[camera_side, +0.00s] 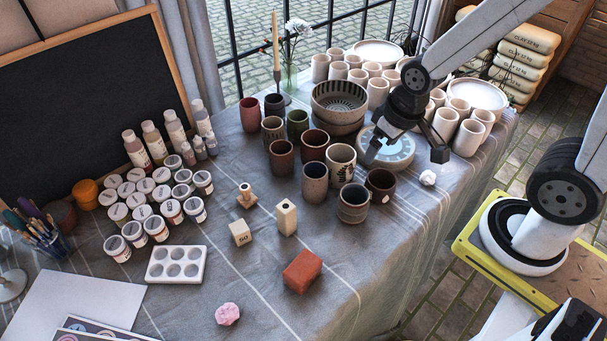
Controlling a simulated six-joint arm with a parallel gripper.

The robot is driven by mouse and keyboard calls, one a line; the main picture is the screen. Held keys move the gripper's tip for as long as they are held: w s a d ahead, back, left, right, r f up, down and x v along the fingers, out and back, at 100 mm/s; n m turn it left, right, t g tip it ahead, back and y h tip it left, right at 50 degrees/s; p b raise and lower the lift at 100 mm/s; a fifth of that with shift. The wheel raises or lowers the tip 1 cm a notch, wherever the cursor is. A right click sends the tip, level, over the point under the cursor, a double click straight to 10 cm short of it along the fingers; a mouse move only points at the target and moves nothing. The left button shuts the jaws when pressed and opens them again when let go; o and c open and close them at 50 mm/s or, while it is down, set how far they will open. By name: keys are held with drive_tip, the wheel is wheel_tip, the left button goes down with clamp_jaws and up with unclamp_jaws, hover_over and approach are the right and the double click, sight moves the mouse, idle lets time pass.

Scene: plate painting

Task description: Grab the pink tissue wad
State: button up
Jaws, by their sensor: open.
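The pink tissue wad (228,314) is a small crumpled lump on the grey cloth near the table's front edge, at the bottom of the side view. My gripper (408,150) is open and empty, high at the right, over the plate and cups. It is far from the pink wad, up and to the right of it. A white crumpled wad (428,178) lies on the cloth just below and right of my gripper.
A red-brown block (303,271) and a white palette (176,264) lie nearest the pink wad. Wooden blocks (286,217) stand mid-table. Several cups (340,164), bowls (338,105) and a blue-white plate (390,152) crowd the area around my gripper. Paint jars (157,229) fill the left.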

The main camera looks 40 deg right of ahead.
drive_tip(key=m+g+y, duration=0.2)
drive_tip(key=m+y, duration=0.3)
drive_tip(key=m, duration=1.5)
approach(227, 311)
drive_tip(key=a+x, duration=0.1)
drive_tip(key=x, duration=0.2)
drive_tip(key=shift+w+a+f, duration=0.1)
drive_tip(key=shift+a+f, duration=0.1)
drive_tip(key=shift+f, duration=0.75)
drive_tip(key=shift+f+h, duration=0.15)
drive_tip(key=shift+h, duration=0.15)
drive_tip(key=shift+x, duration=2.5)
